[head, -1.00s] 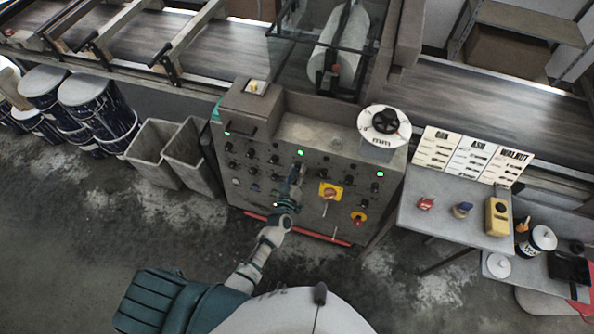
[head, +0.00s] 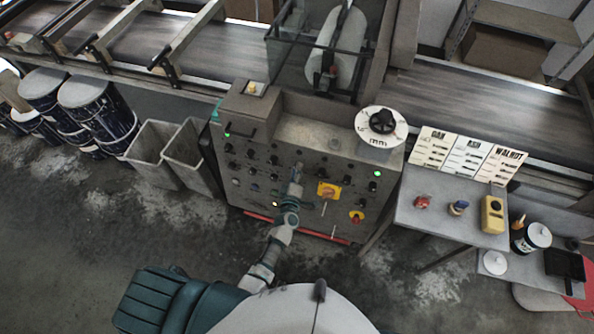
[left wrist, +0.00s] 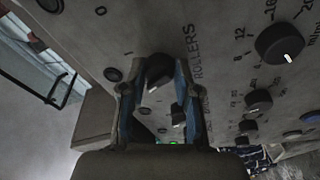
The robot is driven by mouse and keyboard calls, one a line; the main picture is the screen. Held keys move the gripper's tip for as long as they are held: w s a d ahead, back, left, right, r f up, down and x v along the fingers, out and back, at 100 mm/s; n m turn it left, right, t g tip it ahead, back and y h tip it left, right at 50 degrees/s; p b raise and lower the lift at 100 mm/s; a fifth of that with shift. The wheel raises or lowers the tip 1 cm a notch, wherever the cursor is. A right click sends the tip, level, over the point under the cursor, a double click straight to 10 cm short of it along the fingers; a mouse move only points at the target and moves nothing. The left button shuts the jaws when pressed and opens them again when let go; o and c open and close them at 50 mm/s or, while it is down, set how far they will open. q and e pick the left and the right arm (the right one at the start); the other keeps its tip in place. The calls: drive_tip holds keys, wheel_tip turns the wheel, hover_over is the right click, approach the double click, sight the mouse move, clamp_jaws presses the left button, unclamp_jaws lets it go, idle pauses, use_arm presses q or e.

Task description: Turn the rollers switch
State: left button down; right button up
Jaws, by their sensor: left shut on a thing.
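The rollers switch (left wrist: 158,70) is a round black knob with a white mark, beside the printed word ROLLERS on the grey control panel (head: 240,195). In the left wrist view my left gripper (left wrist: 157,82) has one blue-padded finger on each side of this knob and is shut on it. In the head view my left gripper (head: 296,178) is at the middle of the panel front, and it hides the switch there. My right gripper is not in view.
Other black knobs (left wrist: 280,43) sit close by on the panel. A yellow-backed switch (head: 329,190) and a red button (head: 356,217) are to the right. A side table (head: 445,222) stands at right, grey bins (head: 155,150) at left.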

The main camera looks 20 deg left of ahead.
use_arm(q)
drive_tip(key=shift+a+f, duration=0.1)
idle(0.4)
drive_tip(key=c, duration=0.8)
unclamp_jaws()
drive_tip(key=s, duration=0.4)
drive_tip(key=s+d, duration=0.1)
drive_tip(key=s, duration=0.7)
drive_tip(key=shift+d+r, duration=0.15)
drive_tip(key=shift+r, duration=0.25)
drive_tip(key=shift+f, duration=0.1)
